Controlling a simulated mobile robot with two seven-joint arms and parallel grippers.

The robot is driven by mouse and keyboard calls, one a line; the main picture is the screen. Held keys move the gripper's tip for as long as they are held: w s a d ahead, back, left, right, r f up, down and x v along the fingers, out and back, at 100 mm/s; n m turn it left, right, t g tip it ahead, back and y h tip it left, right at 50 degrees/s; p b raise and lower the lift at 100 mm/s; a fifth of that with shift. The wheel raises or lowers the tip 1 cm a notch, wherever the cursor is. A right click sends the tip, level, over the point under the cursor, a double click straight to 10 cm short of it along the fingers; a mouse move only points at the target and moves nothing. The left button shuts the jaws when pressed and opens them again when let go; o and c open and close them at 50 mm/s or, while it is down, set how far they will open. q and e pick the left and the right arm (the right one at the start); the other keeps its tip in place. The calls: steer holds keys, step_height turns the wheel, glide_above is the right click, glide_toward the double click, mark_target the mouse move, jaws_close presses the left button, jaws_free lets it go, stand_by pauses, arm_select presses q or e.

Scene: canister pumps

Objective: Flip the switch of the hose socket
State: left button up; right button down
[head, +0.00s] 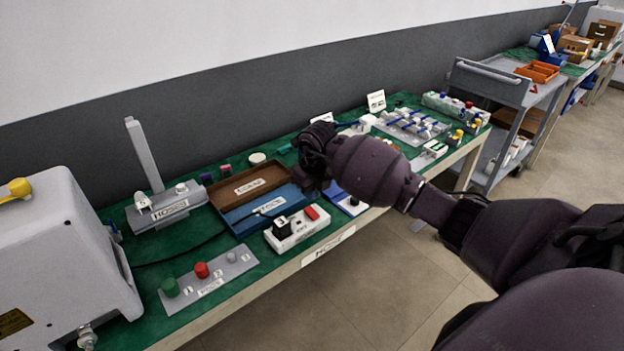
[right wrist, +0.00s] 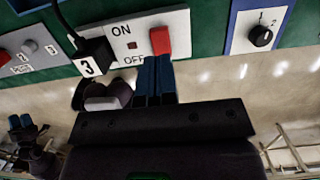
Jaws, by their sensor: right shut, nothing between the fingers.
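A white socket block (head: 310,228) lies near the front edge of the green table. It has a red rocker switch (head: 311,213) at its right end and a black plug (head: 282,228) in it. In the right wrist view the red switch (right wrist: 160,41) stands beside the words ON and OFF, and the plug (right wrist: 94,57) carries a label 3. My right gripper (right wrist: 154,62) is shut and empty, its blue fingertips at the OFF end of the switch; I cannot tell whether they touch it. In the head view this gripper (head: 316,187) is above and behind the block, fingertips unclear.
A blue tray (head: 240,223) and a brown tray (head: 232,192) lie behind the block. A panel with green and red buttons (head: 215,275) lies to the left. A blue-framed dial panel (right wrist: 258,22) is to the right. A black cable (head: 190,245) crosses the table.

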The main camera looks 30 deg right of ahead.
mark_target(309, 209)
steer(key=f, duration=0.3)
steer(key=shift+w+f, duration=0.25)
steer(key=shift+f, duration=0.45)
steer(key=shift+w, duration=0.1)
